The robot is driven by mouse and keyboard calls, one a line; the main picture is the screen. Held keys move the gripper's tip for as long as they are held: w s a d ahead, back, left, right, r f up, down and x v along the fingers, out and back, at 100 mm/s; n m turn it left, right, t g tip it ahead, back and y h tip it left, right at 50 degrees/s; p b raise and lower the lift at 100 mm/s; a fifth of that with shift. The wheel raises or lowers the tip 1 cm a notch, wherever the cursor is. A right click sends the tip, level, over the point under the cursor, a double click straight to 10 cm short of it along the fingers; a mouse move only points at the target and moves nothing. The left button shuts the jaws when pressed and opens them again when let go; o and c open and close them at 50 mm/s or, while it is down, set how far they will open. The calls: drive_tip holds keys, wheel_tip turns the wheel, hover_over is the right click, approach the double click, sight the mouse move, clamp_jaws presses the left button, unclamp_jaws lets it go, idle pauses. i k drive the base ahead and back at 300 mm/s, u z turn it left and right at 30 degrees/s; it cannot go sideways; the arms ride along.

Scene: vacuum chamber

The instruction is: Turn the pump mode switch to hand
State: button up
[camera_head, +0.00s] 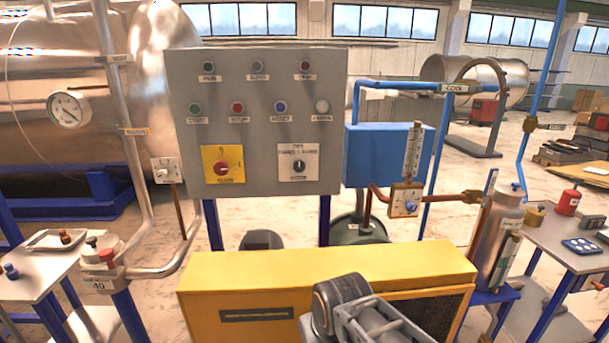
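A grey control panel (258,122) stands upright in the middle. Low on its right half is a white plate with a small black rotary knob (299,166), which looks like the pump mode switch. Its plate has small print above and below the knob, too small to read, and I cannot tell its setting for sure. To its left is a red rotary switch (222,168) on a yellow plate. Part of my arm shows at the bottom centre, well below and apart from the panel. It may include my gripper, but I cannot make out fingertips. Nothing touches the knob.
A yellow machine housing (330,262) lies between my arm and the panel. A blue box (375,155) with pipes and a gauge valve (405,200) adjoins the panel's right. A steel tank (75,130) and pipes stand left. Small tables flank both sides. The panel's front is unobstructed.

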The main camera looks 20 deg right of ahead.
sight(299, 166)
drive_tip(key=k, duration=1.1)
drive_tip(key=u, duration=0.7)
drive_tip(key=i, duration=0.55)
drive_tip(key=u, duration=0.65)
drive_tip(key=i, duration=0.8)
drive_tip(key=z, duration=0.9)
drive_tip(key=i, duration=0.55)
drive_tip(key=z, duration=0.7)
